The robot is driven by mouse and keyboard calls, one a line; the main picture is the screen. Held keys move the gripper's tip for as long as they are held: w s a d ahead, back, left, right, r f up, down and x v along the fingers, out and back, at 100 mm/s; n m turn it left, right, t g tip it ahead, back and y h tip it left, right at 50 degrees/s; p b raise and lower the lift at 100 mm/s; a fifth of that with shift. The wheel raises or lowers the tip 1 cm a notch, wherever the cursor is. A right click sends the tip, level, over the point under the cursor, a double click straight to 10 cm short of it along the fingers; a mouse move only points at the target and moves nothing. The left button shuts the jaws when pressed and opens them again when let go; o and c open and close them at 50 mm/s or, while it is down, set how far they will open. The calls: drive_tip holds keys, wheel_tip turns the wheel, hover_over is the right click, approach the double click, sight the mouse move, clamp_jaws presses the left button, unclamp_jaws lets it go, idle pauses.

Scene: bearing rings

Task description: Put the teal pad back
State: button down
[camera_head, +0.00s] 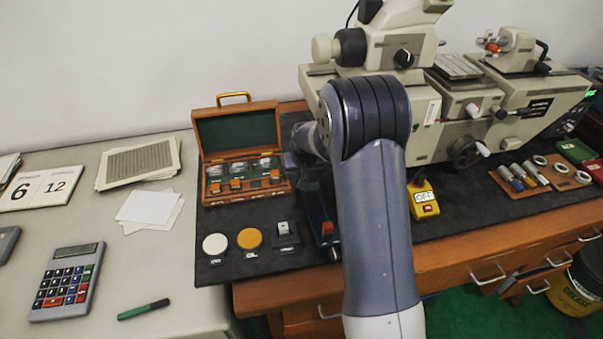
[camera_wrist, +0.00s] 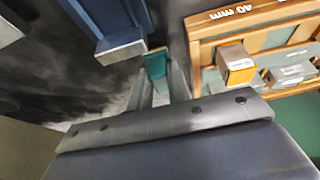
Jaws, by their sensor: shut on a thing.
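My gripper (camera_wrist: 156,82) shows at the middle of the wrist view, its two grey fingers close together. It is shut on a small teal pad (camera_wrist: 156,64), which shows between the fingertips. In the wrist view, a blue bar (camera_wrist: 100,18) with a bare metal end lies just left of the pad; I cannot tell whether they touch. A wooden case (camera_wrist: 195,50) marked 40 mm is to the right of the fingers. In the head view, the open case (camera_head: 203,170) stands left of my arm. The arm hides the pad and most of the gripper there.
A white disc (camera_head: 215,243), an orange disc (camera_head: 249,239) and a small metal block (camera_head: 283,229) sit on the dark mat (camera_head: 225,272). A yellow switch box (camera_head: 423,200) and a large beige machine (camera_head: 425,130) stand right of my arm. Metal rings lie farther right.

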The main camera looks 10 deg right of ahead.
drive_tip(key=shift+f, duration=0.15)
drive_tip(key=c, duration=1.3)
unclamp_jaws()
drive_tip(key=shift+o, duration=0.2)
